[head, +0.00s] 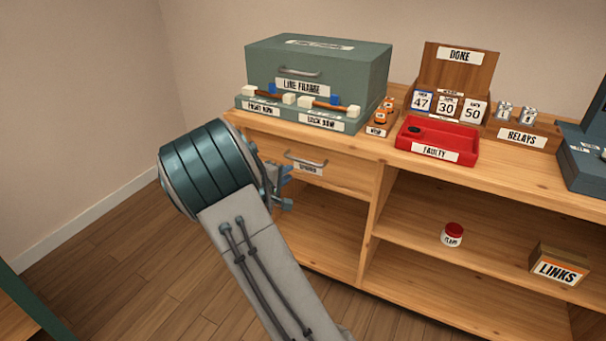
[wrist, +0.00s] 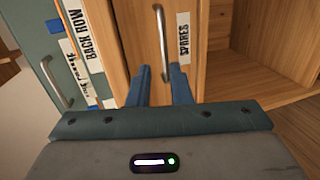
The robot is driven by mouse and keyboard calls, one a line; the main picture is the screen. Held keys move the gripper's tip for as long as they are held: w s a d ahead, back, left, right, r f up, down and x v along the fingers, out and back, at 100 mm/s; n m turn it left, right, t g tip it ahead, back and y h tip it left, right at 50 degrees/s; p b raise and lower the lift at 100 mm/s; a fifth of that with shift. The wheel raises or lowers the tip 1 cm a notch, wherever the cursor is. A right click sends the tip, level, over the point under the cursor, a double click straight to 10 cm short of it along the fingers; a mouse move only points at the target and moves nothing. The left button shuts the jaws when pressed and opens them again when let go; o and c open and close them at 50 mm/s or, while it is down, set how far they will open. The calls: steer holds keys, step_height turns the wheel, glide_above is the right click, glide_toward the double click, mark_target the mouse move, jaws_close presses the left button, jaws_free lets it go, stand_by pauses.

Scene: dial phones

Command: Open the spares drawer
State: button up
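The spares drawer (head: 340,174) is the wooden drawer under the left end of the bench top, and its front looks shut. Its metal bar handle (head: 305,160) is above a small white label in the head view. In the wrist view the handle (wrist: 160,40) looks upright, beside the SPARES label (wrist: 183,38). My gripper (head: 286,186) is in front of the drawer, low and left of the handle. In the wrist view my gripper's two blue fingers (wrist: 163,72) are apart with nothing held, and the handle's near end shows between their tips. I cannot tell their distance from it.
A green line frame box (head: 320,75) with its own handle stands on the bench above the drawer. A red faulty tray (head: 436,140) and relays box (head: 522,138) are further right. Open shelves below hold a small jar (head: 452,235) and a links box (head: 558,266).

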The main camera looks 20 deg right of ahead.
mark_target(303, 162)
steer(key=shift+n+t, duration=0.3)
steer(key=x, duration=0.4)
steer(key=b+x, duration=0.1)
steer(key=x, duration=0.4)
steer(key=a+f+x, duration=0.1)
steer(key=x, duration=0.4)
steer(key=shift+w+d, duration=0.15)
steer(key=shift+w, duration=0.3)
jaws_close()
